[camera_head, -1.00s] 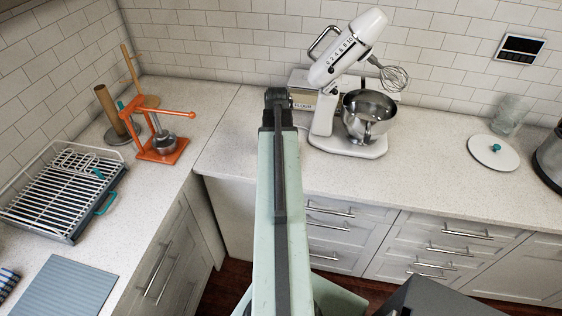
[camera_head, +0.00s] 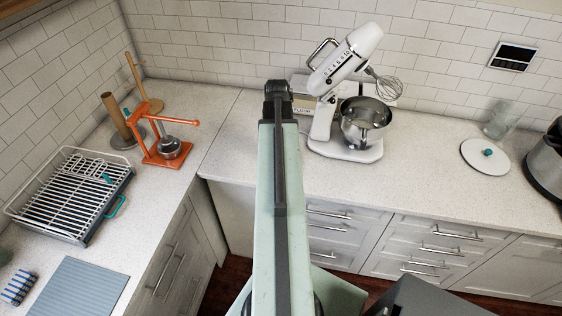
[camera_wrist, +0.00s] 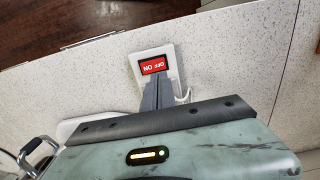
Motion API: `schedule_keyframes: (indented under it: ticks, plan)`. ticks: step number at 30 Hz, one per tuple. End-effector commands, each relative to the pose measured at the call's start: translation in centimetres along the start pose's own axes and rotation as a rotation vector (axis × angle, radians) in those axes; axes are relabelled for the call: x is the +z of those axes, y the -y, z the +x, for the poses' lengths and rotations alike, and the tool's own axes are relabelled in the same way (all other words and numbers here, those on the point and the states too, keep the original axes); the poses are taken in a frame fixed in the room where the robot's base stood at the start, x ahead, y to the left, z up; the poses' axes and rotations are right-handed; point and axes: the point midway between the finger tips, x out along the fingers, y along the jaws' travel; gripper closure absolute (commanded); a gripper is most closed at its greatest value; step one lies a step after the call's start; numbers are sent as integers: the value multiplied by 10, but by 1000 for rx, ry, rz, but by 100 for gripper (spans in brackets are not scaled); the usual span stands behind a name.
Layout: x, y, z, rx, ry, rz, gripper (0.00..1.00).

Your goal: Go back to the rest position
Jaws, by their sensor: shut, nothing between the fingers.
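In the camera_head view my pale green arm reaches forward over the counter, and its dark end hides my gripper. In the camera_wrist view my gripper (camera_wrist: 158,84) shows as two dark grey fingers lying together, shut and empty. Just beyond the fingertips is a white plate with a red ON/OFF switch (camera_wrist: 153,66). The fingers overlap its lower part in the picture; whether they touch it I cannot tell.
A white stand mixer (camera_head: 340,75) with a steel bowl (camera_head: 364,122) stands right of my arm. A flour box is partly hidden behind it. An orange press (camera_head: 168,150) and a dish rack (camera_head: 75,195) stand on the left counter. A round white lid (camera_head: 485,157) lies right.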

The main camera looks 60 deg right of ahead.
Motion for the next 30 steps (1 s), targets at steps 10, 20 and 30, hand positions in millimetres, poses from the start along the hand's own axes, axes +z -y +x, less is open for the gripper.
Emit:
schedule_keyframes:
  ticks: [10,20,30]
  plan:
    - [0,0,0,0,0,0,100]
    - [38,105,18,-1,0,-190,100]
    - [246,316,54,0,0,-739,100]
